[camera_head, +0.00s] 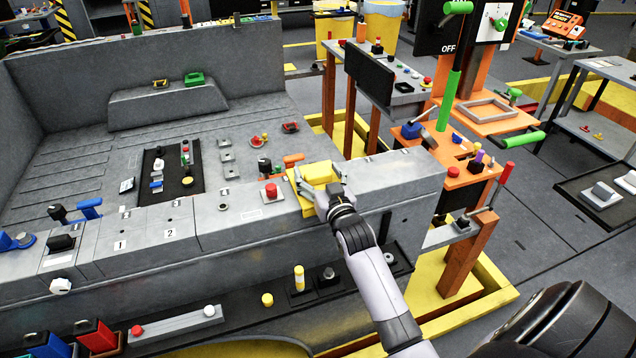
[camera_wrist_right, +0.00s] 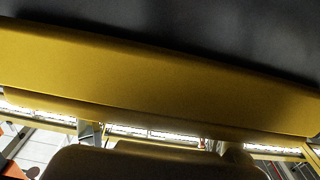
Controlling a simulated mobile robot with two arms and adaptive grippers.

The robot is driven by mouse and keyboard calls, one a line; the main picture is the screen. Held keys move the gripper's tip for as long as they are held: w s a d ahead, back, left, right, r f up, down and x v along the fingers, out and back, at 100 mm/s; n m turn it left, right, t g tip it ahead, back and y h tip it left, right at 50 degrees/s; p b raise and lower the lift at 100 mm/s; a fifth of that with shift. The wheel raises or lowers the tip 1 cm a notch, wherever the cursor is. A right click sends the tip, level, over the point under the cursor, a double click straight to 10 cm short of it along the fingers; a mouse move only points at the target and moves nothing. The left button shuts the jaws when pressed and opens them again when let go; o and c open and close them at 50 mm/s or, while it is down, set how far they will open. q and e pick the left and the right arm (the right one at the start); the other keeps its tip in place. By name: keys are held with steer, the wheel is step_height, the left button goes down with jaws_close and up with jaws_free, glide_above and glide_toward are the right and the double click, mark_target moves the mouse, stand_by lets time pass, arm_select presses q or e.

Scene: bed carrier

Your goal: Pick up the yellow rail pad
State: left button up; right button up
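The yellow rail pad (camera_head: 319,174) is at the right part of the grey console's front rail, beside a red button. My right gripper (camera_head: 318,186) is at the pad, with its grey fingers spread apart along the pad's near side and partly covering it. Whether the fingers press on the pad is not clear. In the right wrist view a wide yellow surface, seemingly the pad (camera_wrist_right: 150,75), spans the picture very close to the camera. The contact is hidden there. My left gripper is not in view.
A red button (camera_head: 271,191) is just left of the pad, and an orange piece (camera_head: 293,160) is just behind it. The rail top to the right (camera_head: 390,180) is bare. An orange stand (camera_head: 470,165) with green handles is further right.

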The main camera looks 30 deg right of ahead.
mark_target(318, 173)
steer(key=c, duration=1)
steer(key=shift+c, duration=0.2)
step_height(318, 173, up, 20)
steer(key=b, duration=0.2)
